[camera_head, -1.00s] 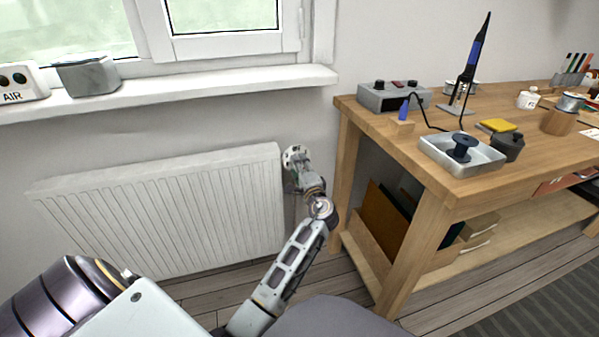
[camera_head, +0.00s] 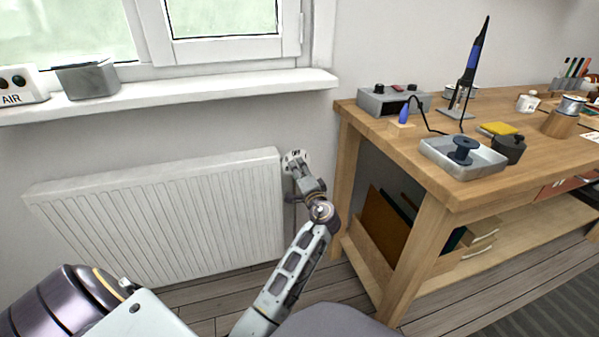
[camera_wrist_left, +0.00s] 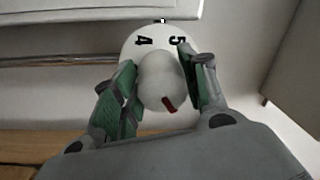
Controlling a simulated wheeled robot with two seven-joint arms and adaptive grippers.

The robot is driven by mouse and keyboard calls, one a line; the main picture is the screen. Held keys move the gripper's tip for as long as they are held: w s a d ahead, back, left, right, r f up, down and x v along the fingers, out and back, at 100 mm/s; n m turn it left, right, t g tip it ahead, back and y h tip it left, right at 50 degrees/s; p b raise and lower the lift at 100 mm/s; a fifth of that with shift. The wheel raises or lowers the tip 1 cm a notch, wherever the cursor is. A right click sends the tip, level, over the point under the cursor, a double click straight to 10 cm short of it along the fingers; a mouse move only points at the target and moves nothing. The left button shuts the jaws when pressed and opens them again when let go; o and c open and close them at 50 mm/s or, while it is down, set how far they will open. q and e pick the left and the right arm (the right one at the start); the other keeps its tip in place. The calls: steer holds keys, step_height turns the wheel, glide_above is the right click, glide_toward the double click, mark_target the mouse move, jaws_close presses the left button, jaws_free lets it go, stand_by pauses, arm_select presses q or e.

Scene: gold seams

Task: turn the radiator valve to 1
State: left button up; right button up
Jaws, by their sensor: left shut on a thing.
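The radiator valve (camera_head: 292,156) is at the upper right corner of the white radiator (camera_head: 160,210). In the left wrist view its pale round knob (camera_wrist_left: 157,72) stands in front of a white dial (camera_wrist_left: 150,38). The 4 and 5 show sideways along the dial's upper part; the rest of the dial is hidden. A red mark (camera_wrist_left: 169,103) on the knob points toward the lower right of that picture. My left gripper (camera_head: 298,168) is shut on the knob, with a green-padded finger on either side in the left wrist view (camera_wrist_left: 153,85). My right gripper is out of view.
The wooden workbench (camera_head: 395,190) stands close to the right of the valve, its leg near my left arm. A window sill (camera_head: 200,92) runs above the radiator, holding a grey box (camera_head: 88,80) and an AIR box (camera_head: 22,88).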

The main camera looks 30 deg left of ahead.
arm_select(q)
steer(key=o, duration=1)
steer(key=shift+f, duration=0.1)
steer(key=shift+o, duration=0.2)
